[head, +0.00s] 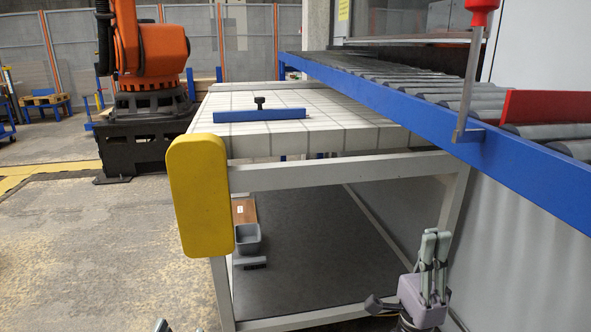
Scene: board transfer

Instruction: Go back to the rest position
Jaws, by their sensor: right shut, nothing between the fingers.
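My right gripper (435,240) is at the lower right, in front of the table frame. It points up, with its fingers shut together and nothing between them. A small grey piece at the bottom edge, left of centre, may be the tip of my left gripper (162,325); its fingers cannot be made out. A blue board (262,115) with a black knob lies on the white tiled table top (345,137), well apart from both grippers.
A blue-railed roller conveyor (375,92) runs along the right, with a red panel (545,107) on it. A yellow pad (200,195) covers the table corner. A grey bin (247,238) sits on the lower shelf. An orange robot arm (150,50) stands behind. The left floor is open.

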